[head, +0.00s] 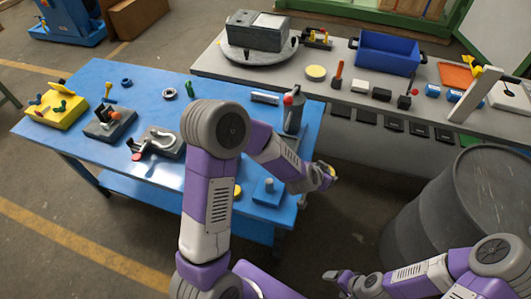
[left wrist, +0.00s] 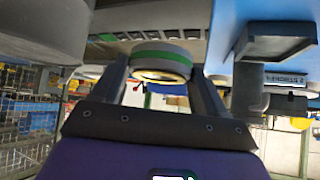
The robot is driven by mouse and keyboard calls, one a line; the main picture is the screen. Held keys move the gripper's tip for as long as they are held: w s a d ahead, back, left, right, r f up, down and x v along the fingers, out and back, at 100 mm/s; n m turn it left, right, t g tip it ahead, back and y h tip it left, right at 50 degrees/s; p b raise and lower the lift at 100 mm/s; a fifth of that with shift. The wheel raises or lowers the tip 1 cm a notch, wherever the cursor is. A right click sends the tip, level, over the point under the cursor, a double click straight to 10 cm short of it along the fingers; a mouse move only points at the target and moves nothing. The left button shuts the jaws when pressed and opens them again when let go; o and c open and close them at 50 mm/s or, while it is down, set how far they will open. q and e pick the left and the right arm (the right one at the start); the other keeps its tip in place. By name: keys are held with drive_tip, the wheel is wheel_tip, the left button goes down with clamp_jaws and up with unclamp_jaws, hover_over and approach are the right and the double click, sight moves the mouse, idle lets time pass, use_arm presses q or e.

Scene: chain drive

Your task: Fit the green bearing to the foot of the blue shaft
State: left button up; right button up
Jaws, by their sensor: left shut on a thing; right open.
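The green bearing (left wrist: 160,58), a pale ring with a green band around it and an open bore, sits between the fingers of my left gripper (left wrist: 160,75) in the left wrist view. Those fingers are shut on its sides. In the head view my left gripper (head: 326,176) is off the right edge of the blue table, and the bearing cannot be made out there. I cannot pick out the blue shaft with certainty; a blue block with a short peg (head: 269,188) stands near the table's front right corner. My right gripper (head: 335,277) is open and empty at the bottom.
The blue table (head: 150,75) carries a yellow block (head: 55,112), grey fixtures (head: 108,124), small rings and a grey can (head: 293,115). A grey bench (head: 345,98) behind holds a blue bin (head: 385,53). A dark drum (head: 440,215) stands at right.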

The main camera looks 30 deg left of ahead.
use_arm(q)
drive_tip(key=s+a+r+m+h+p, duration=0.2)
drive_tip(key=s+a+r+m+p, duration=0.15)
drive_tip(key=a+p, duration=0.4)
drive_tip(key=r+m+g+h+p, duration=0.2)
drive_tip(key=p, duration=0.3)
hover_over(265, 191)
drive_tip(key=shift+f, duration=0.2)
use_arm(e)
wheel_tip(265, 191, up, 14)
drive_tip(key=shift+s, duration=0.15)
use_arm(q)
drive_tip(key=shift+y, duration=0.3)
use_arm(e)
drive_tip(key=shift+r, duration=0.1)
use_arm(q)
wheel_tip(265, 191, down, 6)
drive_tip(key=b, duration=0.5)
drive_tip(key=shift+a+r, duration=0.1)
use_arm(e)
wheel_tip(265, 191, down, 5)
drive_tip(key=shift+r, duration=0.1)
use_arm(q)
drive_tip(key=shift+p, duration=0.45)
use_arm(e)
drive_tip(key=shift+r, duration=0.4)
